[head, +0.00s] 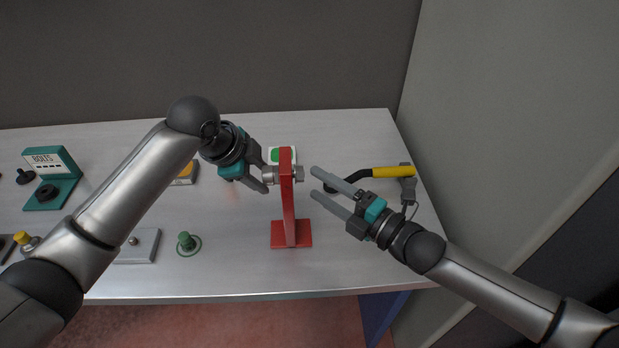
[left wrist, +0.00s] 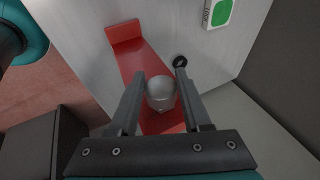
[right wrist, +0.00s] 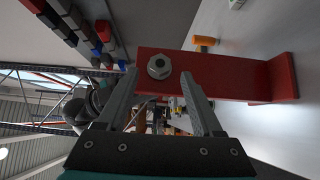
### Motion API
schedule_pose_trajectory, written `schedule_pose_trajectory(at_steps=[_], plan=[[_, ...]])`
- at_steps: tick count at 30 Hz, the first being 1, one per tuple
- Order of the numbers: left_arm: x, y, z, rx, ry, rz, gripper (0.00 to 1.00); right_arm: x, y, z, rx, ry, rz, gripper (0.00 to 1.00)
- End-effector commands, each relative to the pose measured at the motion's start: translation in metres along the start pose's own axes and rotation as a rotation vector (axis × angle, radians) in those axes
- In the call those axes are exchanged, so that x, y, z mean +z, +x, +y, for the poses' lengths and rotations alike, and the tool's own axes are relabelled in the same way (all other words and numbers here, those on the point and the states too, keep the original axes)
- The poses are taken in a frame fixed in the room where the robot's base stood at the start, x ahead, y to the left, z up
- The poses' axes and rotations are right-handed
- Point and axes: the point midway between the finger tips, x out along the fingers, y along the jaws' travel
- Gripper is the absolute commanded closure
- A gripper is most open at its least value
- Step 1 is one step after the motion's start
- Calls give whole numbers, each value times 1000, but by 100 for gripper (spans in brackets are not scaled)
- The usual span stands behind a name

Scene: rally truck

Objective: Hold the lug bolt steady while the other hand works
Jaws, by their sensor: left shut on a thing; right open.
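A silver lug bolt (head: 268,176) passes through the top of a red upright stand (head: 289,210). My left gripper (head: 264,178) is shut on the bolt's left end. In the left wrist view, the rounded bolt end (left wrist: 161,93) sits between the fingers in front of the red stand (left wrist: 135,62). A hex nut (head: 300,174) shows on the stand's right side. My right gripper (head: 314,182) is open and empty, just right of the nut and pointing at it. In the right wrist view, the nut (right wrist: 159,66) lies against the red plate (right wrist: 220,75), between the open fingertips.
A yellow-handled tool (head: 392,172) lies behind my right gripper. A green-and-white card (head: 277,155) is behind the stand. A teal bolts holder (head: 52,178), a grey block (head: 140,246) and a green knob (head: 186,241) stand to the left. The table's front right is clear.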

Motion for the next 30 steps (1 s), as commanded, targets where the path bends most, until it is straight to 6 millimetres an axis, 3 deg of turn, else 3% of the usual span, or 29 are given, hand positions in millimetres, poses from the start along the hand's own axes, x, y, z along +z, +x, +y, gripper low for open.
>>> schedule_pose_trajectory(at_steps=[7,19,30], plan=[[0,-1,-1,-3,-1,0,100,0,29,0,1,-1,0,32],[0,-1,-1,-3,-1,0,100,0,35,0,-1,-1,0,32],[0,-1,-1,-3,-1,0,100,0,35,0,-1,-1,0,73]])
